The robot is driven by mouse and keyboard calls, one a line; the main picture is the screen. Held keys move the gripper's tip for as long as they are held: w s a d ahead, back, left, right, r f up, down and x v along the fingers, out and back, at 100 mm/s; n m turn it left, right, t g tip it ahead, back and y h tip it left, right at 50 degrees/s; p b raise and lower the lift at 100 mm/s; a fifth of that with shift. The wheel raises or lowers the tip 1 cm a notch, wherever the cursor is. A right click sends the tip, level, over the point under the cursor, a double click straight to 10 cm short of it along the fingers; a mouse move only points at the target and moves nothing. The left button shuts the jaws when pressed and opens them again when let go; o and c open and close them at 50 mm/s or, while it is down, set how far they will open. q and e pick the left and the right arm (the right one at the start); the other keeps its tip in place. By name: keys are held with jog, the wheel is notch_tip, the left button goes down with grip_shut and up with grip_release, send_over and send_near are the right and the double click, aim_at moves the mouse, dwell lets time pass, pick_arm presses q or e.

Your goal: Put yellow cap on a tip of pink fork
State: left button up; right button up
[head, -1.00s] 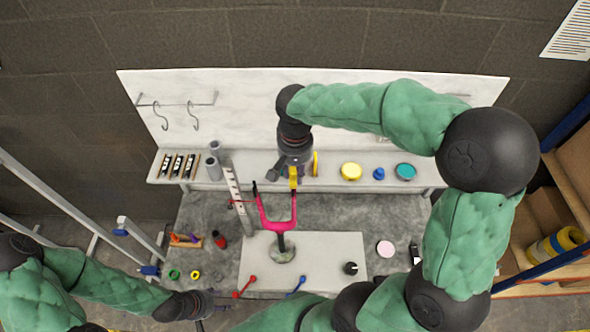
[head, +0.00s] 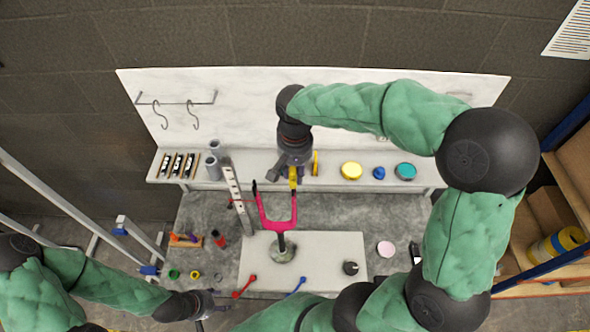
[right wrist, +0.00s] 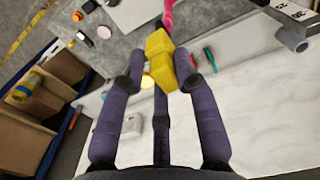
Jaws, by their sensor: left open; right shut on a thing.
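The pink fork (head: 265,217) is Y-shaped and stands upright, prongs up, on a round base on the bench. My right gripper (head: 292,172) is shut on the yellow cap (head: 293,183) at the top of the fork's right prong. In the right wrist view the yellow cap (right wrist: 160,45) is between the fingertips, with a pink prong (right wrist: 168,14) just beyond it. I cannot tell how far the cap sits over the tip. The left prong's tip has something dark at it. My left gripper (head: 208,303) is open and empty, low at the left.
A white shelf (head: 330,183) behind holds a yellow disc (head: 351,171), a blue knob (head: 379,173), a teal disc (head: 405,171) and grey cylinders (head: 213,167). A perforated metal upright (head: 237,198) stands left of the fork. Red and blue small tools lie on the front of the pale board (head: 335,250).

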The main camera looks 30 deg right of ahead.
jog(key=shift+f+b, duration=1.3)
jog(key=shift+f, duration=0.35)
jog(key=o, duration=0.9)
jog(key=shift+r, duration=0.1)
notch_tip(320, 180, up, 12)
jog(key=shift+f, duration=0.1)
